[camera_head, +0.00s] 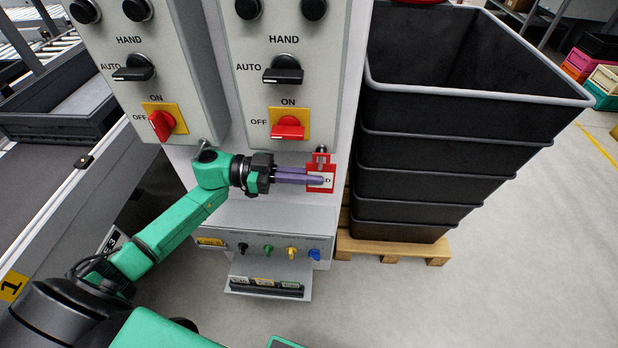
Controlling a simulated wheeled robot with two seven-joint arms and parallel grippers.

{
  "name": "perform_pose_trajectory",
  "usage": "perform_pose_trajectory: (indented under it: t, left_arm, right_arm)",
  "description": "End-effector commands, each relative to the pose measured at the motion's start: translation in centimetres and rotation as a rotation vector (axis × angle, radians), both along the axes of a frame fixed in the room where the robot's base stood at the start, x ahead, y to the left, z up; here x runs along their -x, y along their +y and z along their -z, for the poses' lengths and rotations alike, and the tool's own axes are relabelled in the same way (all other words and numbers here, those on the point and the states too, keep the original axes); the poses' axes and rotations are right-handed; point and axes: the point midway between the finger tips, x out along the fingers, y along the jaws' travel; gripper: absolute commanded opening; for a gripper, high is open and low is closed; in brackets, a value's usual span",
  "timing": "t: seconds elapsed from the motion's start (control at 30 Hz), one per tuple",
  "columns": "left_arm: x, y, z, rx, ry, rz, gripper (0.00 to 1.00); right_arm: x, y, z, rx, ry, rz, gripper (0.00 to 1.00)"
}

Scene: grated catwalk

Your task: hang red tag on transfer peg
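The red tag (320,160) with a white label is upright at the right edge of the grey cabinet, below the right-hand switch panel. My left gripper (322,177) comes in from the left, and its purple fingers are closed together on the tag, across its label. A small metal peg (321,149) sticks out below the right panel, right at the tag's top. I cannot tell whether the tag's hole is around this peg. Another peg (204,145) shows below the left panel, with nothing on it. No peg name is readable. My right gripper is out of view.
Red rotary switches (287,128) and black selector knobs (284,70) stick out just above the arm. Stacked black crates (440,145) on a wooden pallet (395,247) stand close at the right. A connector strip (265,247) and small shelf (265,289) lie below. A conveyor (60,190) is left.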

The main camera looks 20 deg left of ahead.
Motion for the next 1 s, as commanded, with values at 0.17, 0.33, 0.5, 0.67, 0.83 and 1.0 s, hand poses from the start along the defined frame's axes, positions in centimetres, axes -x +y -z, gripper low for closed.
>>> perform_pose_trajectory:
  t: [0.17,0.33,0.5,0.67,0.83,1.0]
  left_arm:
    - [0.0,0.0,0.0,0.000,0.000,0.000,0.00]
    - [0.0,0.0,0.0,0.000,0.000,0.000,0.00]
    - [0.0,0.0,0.0,0.000,0.000,0.000,0.10]
    - [0.0,0.0,0.0,0.000,0.000,0.000,0.38]
    - [0.0,0.0,0.0,0.000,0.000,0.000,0.38]
    - [0.3,1.2,0.1,-0.001,0.002,-0.001,0.38]
  right_arm:
    - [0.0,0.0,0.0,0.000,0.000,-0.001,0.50]
    - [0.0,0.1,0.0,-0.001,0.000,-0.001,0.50]
    - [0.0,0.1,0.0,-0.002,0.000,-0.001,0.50]
    - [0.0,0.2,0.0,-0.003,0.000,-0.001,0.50]
    - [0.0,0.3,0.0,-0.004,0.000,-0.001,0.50]
    - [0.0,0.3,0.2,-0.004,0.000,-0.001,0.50]
